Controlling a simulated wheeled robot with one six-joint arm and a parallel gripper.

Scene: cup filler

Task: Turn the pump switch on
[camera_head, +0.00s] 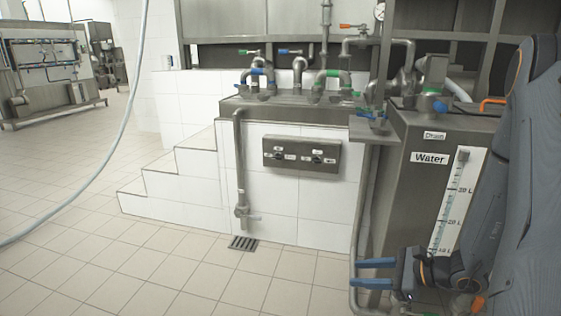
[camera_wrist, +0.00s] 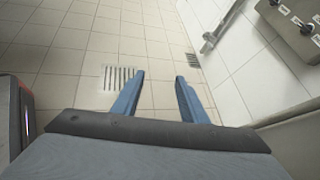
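A grey metal switch panel (camera_head: 302,155) is fixed to the white tiled wall in the middle of the head view. It carries two dark rotary switches with small labels, too small to read. In the wrist view part of the panel (camera_wrist: 297,28) shows at the top right corner. My gripper (camera_head: 357,274) is low at the right in the head view, in front of the water tank, well apart from the panel. In the wrist view its two blue fingers (camera_wrist: 158,88) are spread with nothing between them, pointing over the floor.
The tank labelled Water (camera_head: 390,205) stands at the right, close to my arm. A vertical pipe (camera_head: 240,170) runs down the wall to a floor drain (camera_head: 243,243). White steps (camera_head: 165,190) rise at the left. A hose (camera_head: 120,135) hangs at the left. The tiled floor before the panel is clear.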

